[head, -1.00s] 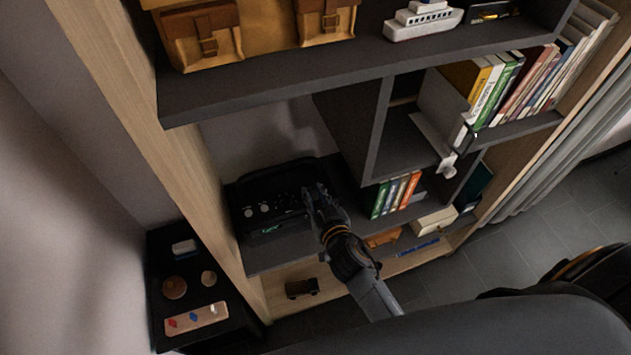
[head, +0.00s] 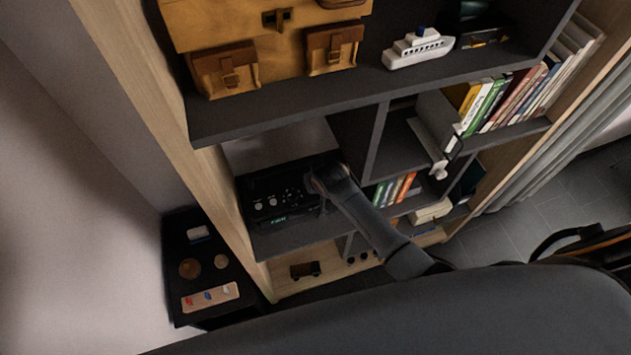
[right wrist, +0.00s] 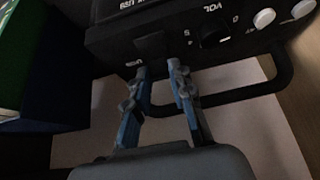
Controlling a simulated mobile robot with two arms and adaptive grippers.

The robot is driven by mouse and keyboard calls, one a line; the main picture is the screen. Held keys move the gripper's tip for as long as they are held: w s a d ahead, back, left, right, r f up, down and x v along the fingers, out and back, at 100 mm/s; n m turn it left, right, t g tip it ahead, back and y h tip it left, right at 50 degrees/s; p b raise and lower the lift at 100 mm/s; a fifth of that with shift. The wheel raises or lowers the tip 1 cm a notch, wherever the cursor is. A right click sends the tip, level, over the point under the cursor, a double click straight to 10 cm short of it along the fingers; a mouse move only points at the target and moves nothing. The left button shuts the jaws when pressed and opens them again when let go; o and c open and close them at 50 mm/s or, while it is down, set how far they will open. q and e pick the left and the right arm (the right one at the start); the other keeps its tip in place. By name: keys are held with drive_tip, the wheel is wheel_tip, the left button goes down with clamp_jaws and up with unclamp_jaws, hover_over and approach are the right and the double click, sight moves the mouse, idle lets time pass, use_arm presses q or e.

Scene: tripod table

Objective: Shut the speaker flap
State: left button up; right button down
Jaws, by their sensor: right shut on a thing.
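The speaker (head: 275,205) is a black box with light knobs, standing on a dark lower shelf at the left of the bookcase. My right gripper (head: 322,185) is at its right end. In the right wrist view the speaker (right wrist: 230,30) shows upside down, with a thin loop handle (right wrist: 240,93). There my right gripper (right wrist: 158,68) has its fingertips at the speaker's front, next to the printed labels. It is shut on a small dark piece, apparently the flap (right wrist: 154,50); its outline is hard to make out. My left gripper is out of view.
The upper shelf (head: 300,110) overhangs the speaker and bears a brown satchel (head: 280,50) and a toy ship (head: 418,48). Several books (head: 395,188) stand right of my arm. A wooden upright (head: 165,120) bounds the left side. A toy truck (head: 305,270) lies below.

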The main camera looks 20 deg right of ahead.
drive_tip(key=shift+w+f+g, duration=0.25)
drive_tip(key=shift+w+g, duration=0.15)
drive_tip(key=shift+g, duration=0.6)
drive_tip(key=shift+f, duration=0.1)
drive_tip(key=c, duration=1.4)
unclamp_jaws()
drive_tip(key=shift+o, duration=1.2)
drive_tip(key=shift+w, duration=0.1)
drive_tip(key=v, duration=1.2)
drive_tip(key=shift+w, duration=0.1)
